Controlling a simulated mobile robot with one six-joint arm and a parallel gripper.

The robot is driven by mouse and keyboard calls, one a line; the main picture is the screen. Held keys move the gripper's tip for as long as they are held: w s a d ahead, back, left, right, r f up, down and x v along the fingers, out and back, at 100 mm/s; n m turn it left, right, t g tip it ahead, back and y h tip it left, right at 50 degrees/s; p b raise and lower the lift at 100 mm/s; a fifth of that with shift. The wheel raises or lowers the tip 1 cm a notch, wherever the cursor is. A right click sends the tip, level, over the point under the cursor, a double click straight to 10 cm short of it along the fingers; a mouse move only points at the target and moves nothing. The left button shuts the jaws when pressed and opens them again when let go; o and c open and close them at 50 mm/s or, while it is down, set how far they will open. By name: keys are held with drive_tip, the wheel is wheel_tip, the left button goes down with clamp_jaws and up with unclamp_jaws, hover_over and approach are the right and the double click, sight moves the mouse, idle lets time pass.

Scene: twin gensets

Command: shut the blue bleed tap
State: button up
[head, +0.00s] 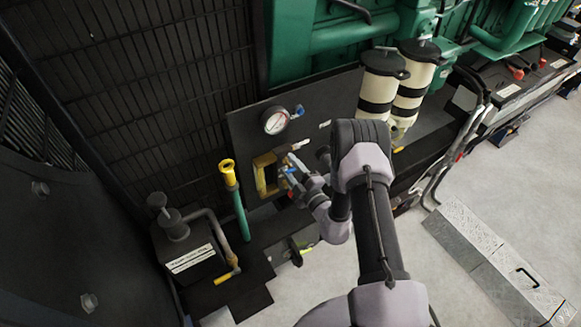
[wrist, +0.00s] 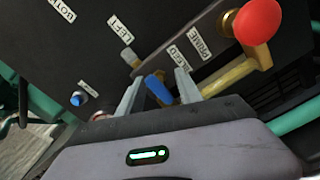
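The blue bleed tap (wrist: 158,90) shows in the wrist view as a short blue handle below the BLEED label (wrist: 181,57). My gripper (wrist: 158,76) is open, with one finger on each side of the blue handle. A gap shows between the handle and each finger, so neither seems to touch it. The handle's base is hidden by my gripper body.
A red knob (wrist: 258,20) on a brass-coloured lever stands close at right in the wrist view. A small blue knob (wrist: 78,99) is at left. In the head view a gauge (head: 275,121), cream filter canisters (head: 380,84) and a yellow-topped green pipe (head: 240,215) surround the panel.

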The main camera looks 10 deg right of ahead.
drive_tip(key=p+v, duration=0.2)
drive_tip(key=v, duration=1.5)
drive_tip(key=shift+s, duration=0.2)
